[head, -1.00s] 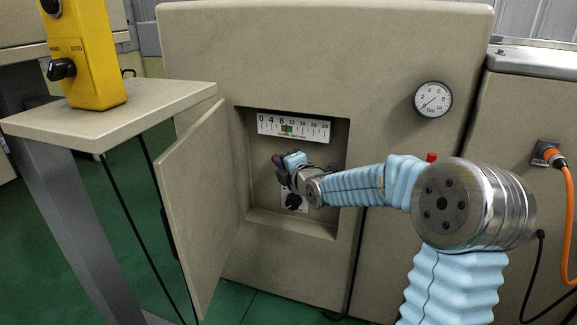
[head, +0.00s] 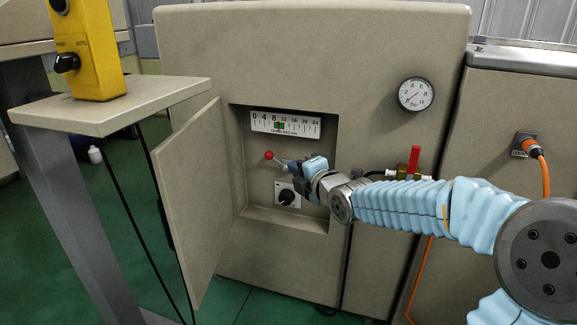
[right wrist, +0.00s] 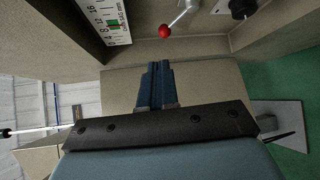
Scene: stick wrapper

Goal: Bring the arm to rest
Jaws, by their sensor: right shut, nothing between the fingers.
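My right gripper (head: 297,174) is in front of the open recess in the beige machine cabinet. In the right wrist view its fingers (right wrist: 156,85) are together, with nothing between them. A lever with a red ball knob (head: 269,155) sticks out in the recess, to the left of the gripper in the head view. The red knob also shows in the right wrist view (right wrist: 165,31), ahead of the fingertips and apart from them. A black rotary knob (head: 287,196) sits below the lever. My left gripper is not in view.
A scale (head: 286,124) with a green mark is above the lever. The cabinet door (head: 188,195) stands open at the left. A yellow control box (head: 90,55) stands on a shelf (head: 110,107). A gauge (head: 415,94), a red-handled valve (head: 414,160) and an orange cable (head: 543,170) are at the right.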

